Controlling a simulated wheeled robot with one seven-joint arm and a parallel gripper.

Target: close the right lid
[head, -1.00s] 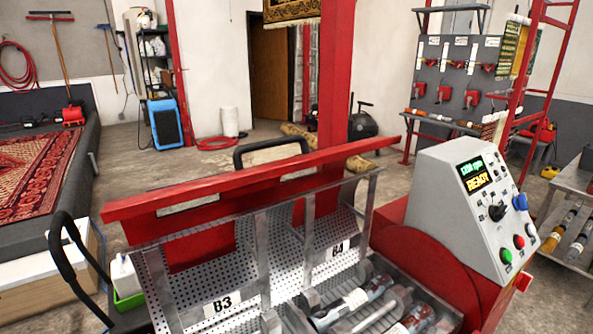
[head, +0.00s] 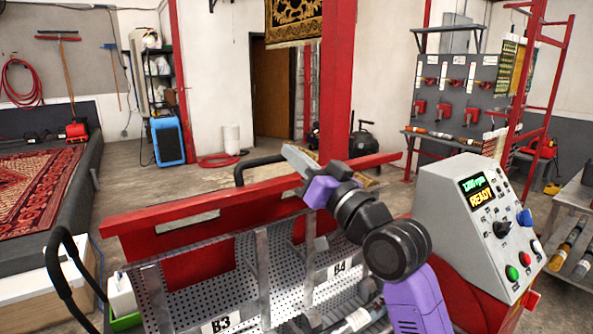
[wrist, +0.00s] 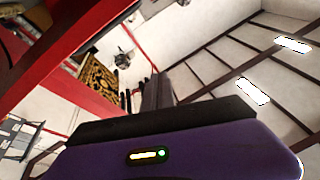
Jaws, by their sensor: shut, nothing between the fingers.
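My gripper (head: 294,156) is shut and empty, raised above the panels near the long red top bar. I cannot tell whether it touches anything. In the wrist view, the gripper's grey fingers (wrist: 157,95) point up towards the wall and ceiling, with no panel clearly between them.
A control box (head: 480,215) reading READY stands right of the panels. A red post (head: 336,80) rises behind the machine. A black handle (head: 68,270) sticks up at the left. Tubular parts lie below the B4 panel. Open floor lies behind, towards the door.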

